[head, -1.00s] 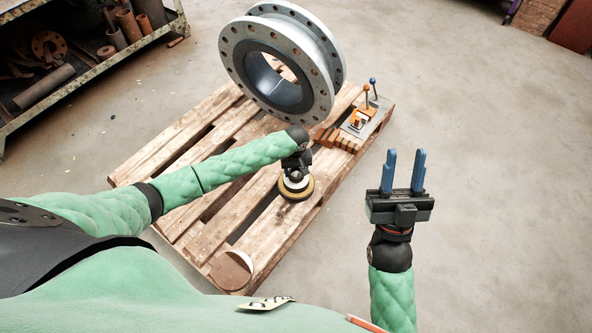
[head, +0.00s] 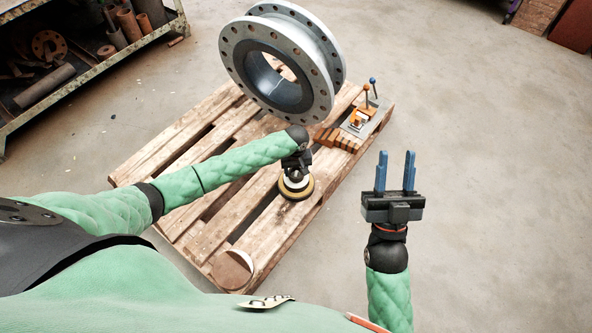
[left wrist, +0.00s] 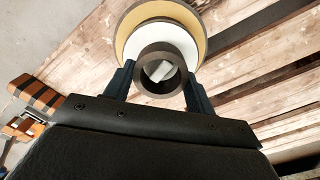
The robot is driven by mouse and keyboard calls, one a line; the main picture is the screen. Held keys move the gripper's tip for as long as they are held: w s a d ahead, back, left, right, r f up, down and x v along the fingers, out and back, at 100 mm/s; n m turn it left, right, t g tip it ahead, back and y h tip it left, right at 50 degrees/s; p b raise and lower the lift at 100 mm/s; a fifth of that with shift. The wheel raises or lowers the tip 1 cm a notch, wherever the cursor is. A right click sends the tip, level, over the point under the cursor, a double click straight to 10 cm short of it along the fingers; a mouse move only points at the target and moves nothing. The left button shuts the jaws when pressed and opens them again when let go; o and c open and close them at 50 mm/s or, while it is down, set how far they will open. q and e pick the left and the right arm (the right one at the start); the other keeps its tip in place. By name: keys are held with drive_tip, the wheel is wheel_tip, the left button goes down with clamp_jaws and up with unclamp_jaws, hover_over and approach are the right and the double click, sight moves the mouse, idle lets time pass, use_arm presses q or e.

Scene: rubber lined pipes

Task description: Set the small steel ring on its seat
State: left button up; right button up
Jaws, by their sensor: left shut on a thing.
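My left gripper (head: 295,178) points down over a round stack on the pallet. In the left wrist view its two dark blue fingers are shut on a small grey-brown ring (left wrist: 139,76). Beyond the ring lie a white disc (left wrist: 150,34) and a wider yellow disc (left wrist: 202,32) with a dark rim. The ring overlaps the white disc in this view; I cannot tell whether they touch. In the head view the yellow disc (head: 297,194) shows under the gripper, which hides the ring. My right gripper (head: 395,172) is open and empty, blue fingers upward, right of the pallet.
A large grey flanged pipe (head: 232,62) stands at the pallet's back. An orange-and-grey clamp fixture (head: 362,120) and orange-brown blocks (head: 335,139) lie to its right. A round brown disc (head: 232,270) lies at the wooden pallet's (head: 150,170) near end. The floor at right is clear.

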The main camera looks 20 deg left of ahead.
use_arm(q)
drive_tip(key=shift+f, duration=0.3)
use_arm(e)
drive_tip(key=shift+r, duration=0.2)
idle(0.4)
use_arm(q)
drive_tip(key=o, duration=1.1)
wheel_tip(320, 180, up, 3)
drive_tip(key=shift+f+p, duration=0.15)
drive_tip(key=shift+p, duration=0.4)
wheel_tip(320, 180, up, 5)
drive_tip(key=shift+f+p, duration=0.2)
drive_tip(key=shift+p, duration=0.3)
drive_tip(key=shift+r, duration=0.15)
use_arm(e)
drive_tip(key=w+a+f+g+h, duration=0.1)
drive_tip(key=f+g, duration=0.3)
drive_tip(key=f, duration=0.7)
drive_tip(key=w+a+f+g+h, duration=0.1)
drive_tip(key=w+f+g, duration=0.2)
drive_tip(key=f, duration=0.9)
drive_tip(key=shift+m+g, duration=0.3)
drive_tip(key=shift+g, duration=0.4)
